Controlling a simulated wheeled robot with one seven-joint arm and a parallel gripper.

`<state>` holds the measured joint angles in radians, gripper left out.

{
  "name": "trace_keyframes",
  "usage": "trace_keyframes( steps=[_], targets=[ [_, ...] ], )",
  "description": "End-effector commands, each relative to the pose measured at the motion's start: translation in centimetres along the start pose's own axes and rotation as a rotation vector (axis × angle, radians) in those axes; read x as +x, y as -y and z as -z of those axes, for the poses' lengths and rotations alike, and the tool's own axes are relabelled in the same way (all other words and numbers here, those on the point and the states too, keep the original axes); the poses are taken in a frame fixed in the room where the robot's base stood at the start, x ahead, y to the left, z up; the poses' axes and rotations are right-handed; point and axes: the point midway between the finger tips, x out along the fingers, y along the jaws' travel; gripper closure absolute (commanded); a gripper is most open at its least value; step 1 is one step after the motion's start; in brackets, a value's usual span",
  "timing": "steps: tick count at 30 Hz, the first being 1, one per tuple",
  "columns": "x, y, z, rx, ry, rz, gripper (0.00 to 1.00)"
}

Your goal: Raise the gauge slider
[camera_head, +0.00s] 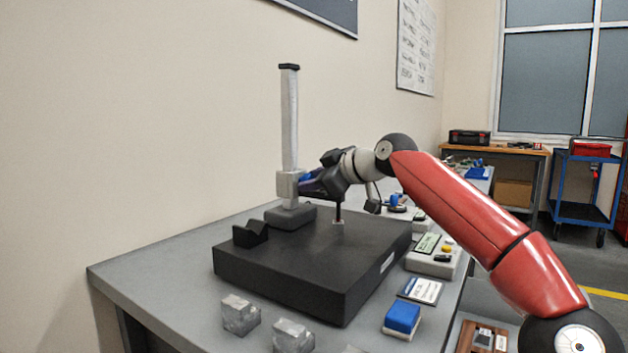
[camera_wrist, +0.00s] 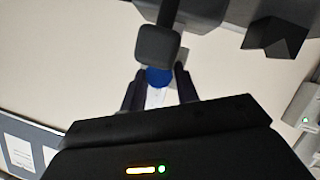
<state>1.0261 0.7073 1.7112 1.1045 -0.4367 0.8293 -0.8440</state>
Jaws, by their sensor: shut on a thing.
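The gauge has an upright pale column (camera_head: 290,120) on a dark foot (camera_head: 290,216), which stands at the back of a black plate. The light grey slider (camera_head: 287,184) is around the column's lower part, a short way above the foot. A thin dark probe (camera_head: 338,210) hangs right of the column, over a small light block. My gripper (camera_head: 312,182) is beside the slider on its right. In the wrist view, its fingers (camera_wrist: 158,88) are on either side of a blue knob (camera_wrist: 157,76), shut on it. The arm partly hides the contact in the head view.
The black plate (camera_head: 290,275) bears a dark V-shaped block (camera_head: 250,234). Metal blocks (camera_head: 240,314) lie in front of it. A control box (camera_head: 434,258), a card and a blue-topped block (camera_head: 402,317) lie right. The wall is close behind the column; air above the slider is clear.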

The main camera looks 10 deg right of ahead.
Motion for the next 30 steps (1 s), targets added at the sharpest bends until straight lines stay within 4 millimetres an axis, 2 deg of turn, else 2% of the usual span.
trace_keyframes(
  steps=[6,15,21,30],
  targets=[
    [-0.2,-0.5,0.4,-0.001,-0.001,-0.006,1.00],
    [-1.5,-2.8,4.1,0.000,-0.001,-0.009,1.00],
    [-2.1,-4.0,5.8,0.001,0.000,-0.010,1.00],
    [-3.1,-4.6,7.3,-0.001,0.001,-0.011,1.00]
  ],
)
